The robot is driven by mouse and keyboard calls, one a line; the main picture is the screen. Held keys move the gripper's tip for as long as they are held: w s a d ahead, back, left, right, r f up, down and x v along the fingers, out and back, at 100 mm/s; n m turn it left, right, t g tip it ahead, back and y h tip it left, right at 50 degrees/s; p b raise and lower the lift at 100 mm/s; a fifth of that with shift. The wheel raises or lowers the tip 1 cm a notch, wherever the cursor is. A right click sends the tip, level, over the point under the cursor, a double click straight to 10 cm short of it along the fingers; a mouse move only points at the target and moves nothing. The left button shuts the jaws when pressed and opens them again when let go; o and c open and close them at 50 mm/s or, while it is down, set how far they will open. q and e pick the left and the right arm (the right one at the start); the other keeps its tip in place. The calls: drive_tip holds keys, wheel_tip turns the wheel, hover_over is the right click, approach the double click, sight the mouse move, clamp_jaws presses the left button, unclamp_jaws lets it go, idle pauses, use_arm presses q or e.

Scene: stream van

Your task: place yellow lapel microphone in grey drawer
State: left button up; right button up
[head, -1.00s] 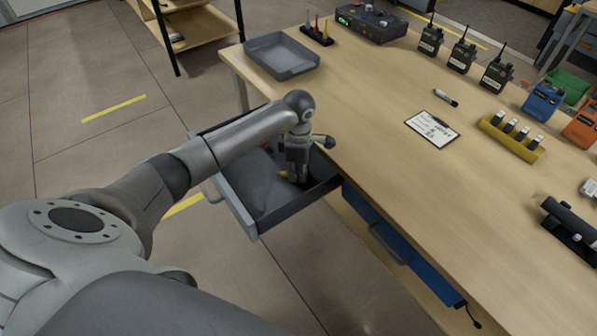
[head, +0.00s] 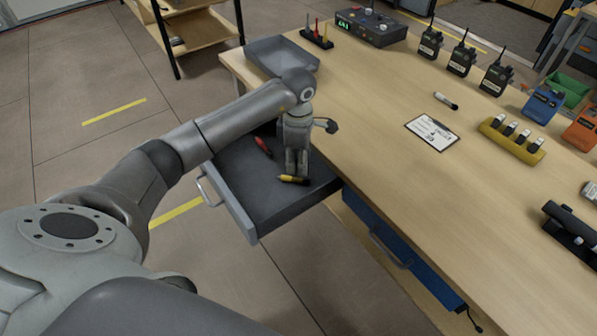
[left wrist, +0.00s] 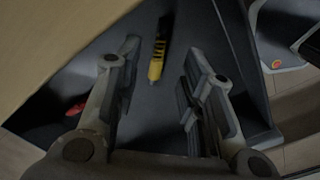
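The yellow and black lapel microphone (head: 294,180) lies on the floor of the open grey drawer (head: 240,217), near the drawer's table side. It also shows in the left wrist view (left wrist: 156,62), beyond and between the fingertips. My left gripper (head: 297,172) points down over the drawer, just above the microphone. In the left wrist view its fingers (left wrist: 160,85) are spread apart with nothing between them. My right gripper is not in view.
A red item (head: 263,147) lies in the drawer. A closed blue drawer (head: 405,262) is beside it under the table. On the tabletop (head: 370,110) are a grey tray (head: 300,65), a label card (head: 432,132), a marker (head: 446,100) and radios (head: 462,55).

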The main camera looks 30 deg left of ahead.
sight(298, 178)
use_arm(q)
wheel_tip(298, 178, up, 6)
idle(0.6)
